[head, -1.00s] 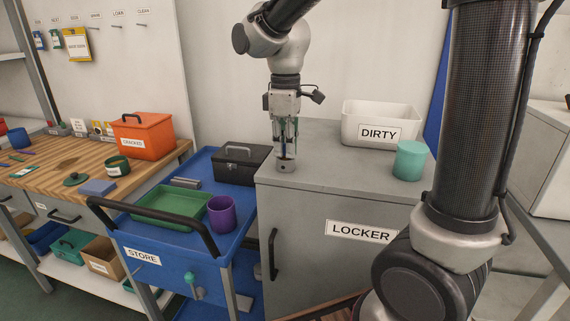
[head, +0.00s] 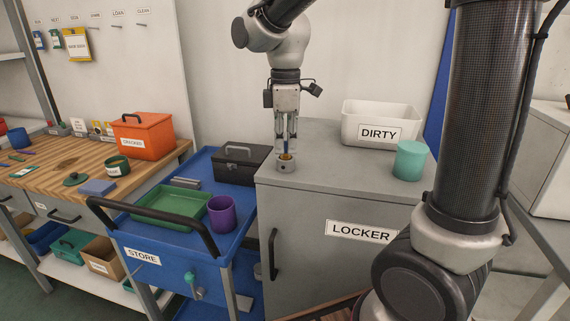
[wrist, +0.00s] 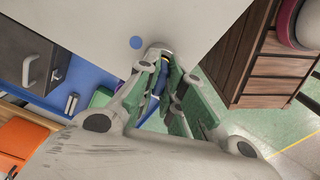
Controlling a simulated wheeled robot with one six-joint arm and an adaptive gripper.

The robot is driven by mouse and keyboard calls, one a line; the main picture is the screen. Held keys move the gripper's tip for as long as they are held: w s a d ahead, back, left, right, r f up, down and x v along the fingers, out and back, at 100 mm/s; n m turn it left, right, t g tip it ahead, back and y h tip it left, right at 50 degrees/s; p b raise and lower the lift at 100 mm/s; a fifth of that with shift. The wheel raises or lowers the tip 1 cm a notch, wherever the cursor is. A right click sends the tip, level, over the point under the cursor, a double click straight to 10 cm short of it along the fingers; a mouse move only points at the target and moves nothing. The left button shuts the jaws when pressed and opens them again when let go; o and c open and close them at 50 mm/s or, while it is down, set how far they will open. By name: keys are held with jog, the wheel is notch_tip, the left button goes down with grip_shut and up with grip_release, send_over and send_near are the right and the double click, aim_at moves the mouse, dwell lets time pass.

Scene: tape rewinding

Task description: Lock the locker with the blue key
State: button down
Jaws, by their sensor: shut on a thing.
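The grey locker (head: 330,200) has a label on its front and a black handle at the front left. A small round lock (head: 285,165) stands up from its top near the left front edge, with a yellow-orange ring in its top. My gripper (head: 286,150) points straight down over the lock, shut on the blue key (head: 285,143). The key shows as a thin blue piece between the fingers, also in the wrist view (wrist: 158,80). Its lower end meets the lock; how deep it sits is hidden.
A white DIRTY bin (head: 380,125) and a teal cylinder (head: 410,160) stand on the locker's right side. A blue STORE cart (head: 150,245) with a green tray, a purple cup (head: 222,213) and a black box (head: 242,164) stands left. The locker top's middle is clear.

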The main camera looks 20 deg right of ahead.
jog(key=shift+r, duration=2.55)
